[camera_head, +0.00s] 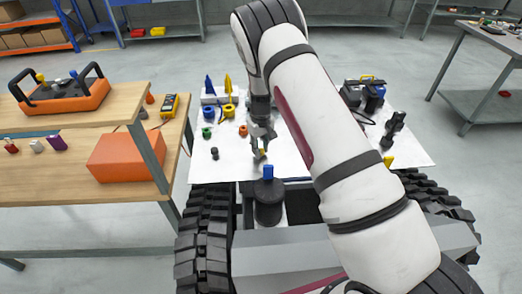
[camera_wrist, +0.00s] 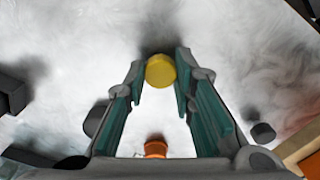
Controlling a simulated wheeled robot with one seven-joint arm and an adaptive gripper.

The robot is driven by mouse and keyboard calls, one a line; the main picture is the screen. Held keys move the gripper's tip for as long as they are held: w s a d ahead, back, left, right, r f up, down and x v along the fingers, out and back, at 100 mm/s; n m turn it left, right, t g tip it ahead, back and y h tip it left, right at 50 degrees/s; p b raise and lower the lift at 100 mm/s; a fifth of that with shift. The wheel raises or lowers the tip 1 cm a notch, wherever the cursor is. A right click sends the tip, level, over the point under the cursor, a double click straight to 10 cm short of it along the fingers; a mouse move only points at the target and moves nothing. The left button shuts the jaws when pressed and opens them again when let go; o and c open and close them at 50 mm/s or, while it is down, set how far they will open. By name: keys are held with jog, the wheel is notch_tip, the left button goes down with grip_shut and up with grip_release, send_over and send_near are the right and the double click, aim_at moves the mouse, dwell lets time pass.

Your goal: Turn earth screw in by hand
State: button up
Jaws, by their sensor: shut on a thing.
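My gripper (camera_head: 262,142) is over the white deck (camera_head: 225,172) of the tracked carrier, pointing down near its front edge. In the wrist view its two teal-lined fingers (camera_wrist: 160,66) are closed at the tips on a round yellow head, which I take to be the earth screw (camera_wrist: 160,71). In the head view the yellow screw (camera_head: 260,153) shows small under the fingertips. The screw's shank and any hole under it are hidden, so I cannot tell how deep it sits.
Around the gripper stand a small orange piece (camera_head: 243,130), a green piece (camera_head: 206,132) and a black knob (camera_head: 214,154). A black cylinder with a blue top (camera_head: 268,172) stands in front. Black devices (camera_head: 365,95) are at right. A wooden workbench (camera_head: 80,185) is at left.

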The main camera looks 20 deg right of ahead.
jog(key=m+b, duration=0.1)
jog(key=m, duration=0.3)
jog(key=shift+w+f+b, duration=0.1)
jog(key=shift+b, duration=0.2)
jog(key=m+b, duration=0.1)
jog(key=m, duration=0.4)
